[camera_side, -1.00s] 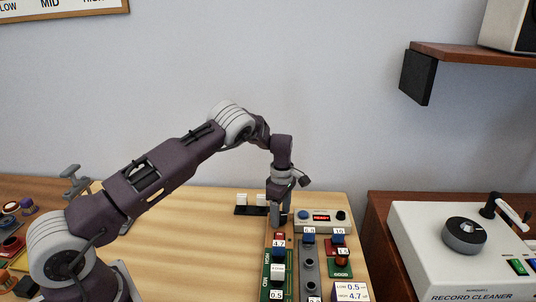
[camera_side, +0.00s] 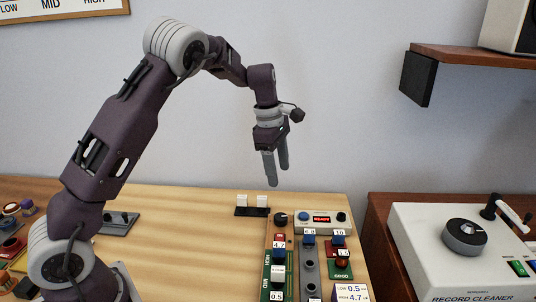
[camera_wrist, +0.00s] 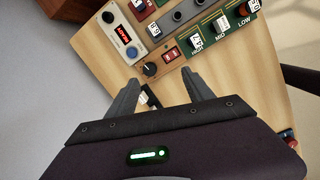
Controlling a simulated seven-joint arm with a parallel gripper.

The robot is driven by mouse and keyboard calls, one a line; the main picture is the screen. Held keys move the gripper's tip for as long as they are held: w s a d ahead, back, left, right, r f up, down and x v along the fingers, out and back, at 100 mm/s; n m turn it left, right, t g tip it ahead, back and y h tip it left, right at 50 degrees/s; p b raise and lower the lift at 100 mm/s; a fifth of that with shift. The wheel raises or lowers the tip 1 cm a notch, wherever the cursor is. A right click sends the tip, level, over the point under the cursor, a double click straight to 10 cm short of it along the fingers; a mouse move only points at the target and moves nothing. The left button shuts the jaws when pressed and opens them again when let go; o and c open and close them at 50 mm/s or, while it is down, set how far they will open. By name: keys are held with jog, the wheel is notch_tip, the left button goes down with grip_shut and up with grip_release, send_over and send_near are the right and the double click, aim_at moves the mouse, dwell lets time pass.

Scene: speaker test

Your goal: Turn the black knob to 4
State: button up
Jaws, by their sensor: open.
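The black knob (camera_side: 280,218) sits at the back end of the wooden strip on the table. It also shows in the wrist view (camera_wrist: 149,69), round, with a light pointer line; the scale around it is too small to read. My gripper (camera_side: 277,176) is in the air above the knob, fingers pointing down, apart from it. In the wrist view its two fingers (camera_wrist: 160,82) are spread with nothing between them in grip. The gripper is open and empty.
A white box with a red display (camera_side: 321,218), a blue button and a small dark knob stands right of the knob. A red switch (camera_wrist: 171,54) is close beside it. Green boards with labelled blocks lie in front. Two white blocks (camera_side: 250,202) stand behind left.

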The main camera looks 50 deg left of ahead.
jog(key=s+d+r+m, duration=0.3)
jog(key=s+r+m, duration=0.1)
jog(key=s+r, duration=0.2)
jog(key=shift+s+d+r+m+t+h, duration=0.3)
jog(key=shift+r+m+t, duration=0.1)
jog(key=shift+r, duration=0.5)
jog(key=s+d+r+m+t, duration=0.1)
jog(key=s+d+r+m, duration=0.2)
jog(key=s+m, duration=0.3)
jog(key=s+d+r+m+t, duration=0.1)
jog(key=s+d+r+m, duration=0.15)
jog(key=s, duration=0.55)
jog(key=s+f+m+t+y, duration=0.1)
jog(key=s+f+m, duration=0.1)
jog(key=s+m, duration=0.7)
jog(key=s, duration=0.3)
jog(key=shift+s+d+y, duration=0.3)
jog(key=shift+y, duration=0.1)
